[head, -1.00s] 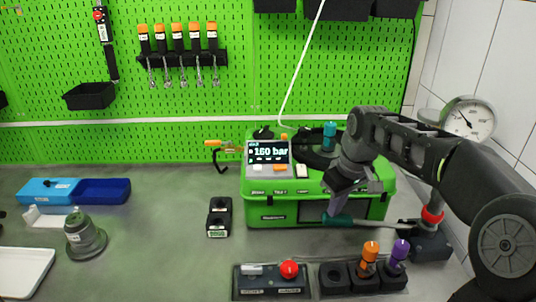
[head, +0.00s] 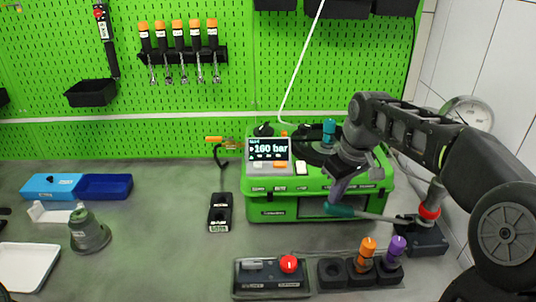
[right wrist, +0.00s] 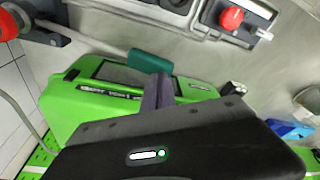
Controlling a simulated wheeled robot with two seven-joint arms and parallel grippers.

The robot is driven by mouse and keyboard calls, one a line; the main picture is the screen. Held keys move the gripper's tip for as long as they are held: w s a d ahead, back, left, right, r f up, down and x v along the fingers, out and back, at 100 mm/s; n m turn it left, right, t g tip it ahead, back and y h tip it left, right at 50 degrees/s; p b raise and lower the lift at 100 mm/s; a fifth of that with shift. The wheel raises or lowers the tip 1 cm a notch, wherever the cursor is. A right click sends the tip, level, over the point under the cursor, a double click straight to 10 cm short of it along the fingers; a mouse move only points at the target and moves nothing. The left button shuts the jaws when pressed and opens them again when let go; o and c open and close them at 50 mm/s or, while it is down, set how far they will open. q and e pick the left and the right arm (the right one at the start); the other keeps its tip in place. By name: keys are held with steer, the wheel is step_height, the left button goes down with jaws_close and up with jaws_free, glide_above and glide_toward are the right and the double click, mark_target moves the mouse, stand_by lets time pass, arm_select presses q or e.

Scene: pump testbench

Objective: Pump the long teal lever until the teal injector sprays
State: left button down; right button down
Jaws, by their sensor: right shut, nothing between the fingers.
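The long lever has a teal grip (head: 341,209) and a grey rod running right to the pump (head: 420,235) with its red collar. The grip also shows in the right wrist view (right wrist: 150,61). My right gripper (head: 337,190) is shut and empty, with its fingertips at the grip, seemingly against it. In the right wrist view the closed fingers (right wrist: 158,92) overlap the grip's edge. The teal injector (head: 329,132) stands upright on top of the green tester (head: 262,211); no spray is visible. The tester's display (head: 268,149) seems to read 160 bar. My left gripper is not in view.
A round gauge (head: 468,112) stands behind my right arm, partly hidden by it. Holders with an orange injector (head: 367,248) and a purple one (head: 397,247) stand in front of the lever. A box with a red button (head: 289,264) is left of them.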

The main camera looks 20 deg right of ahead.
step_height(320, 180, up, 5)
steer(key=p, duration=0.3)
steer(key=shift+r+p, duration=0.1)
steer(key=shift+p, duration=0.25)
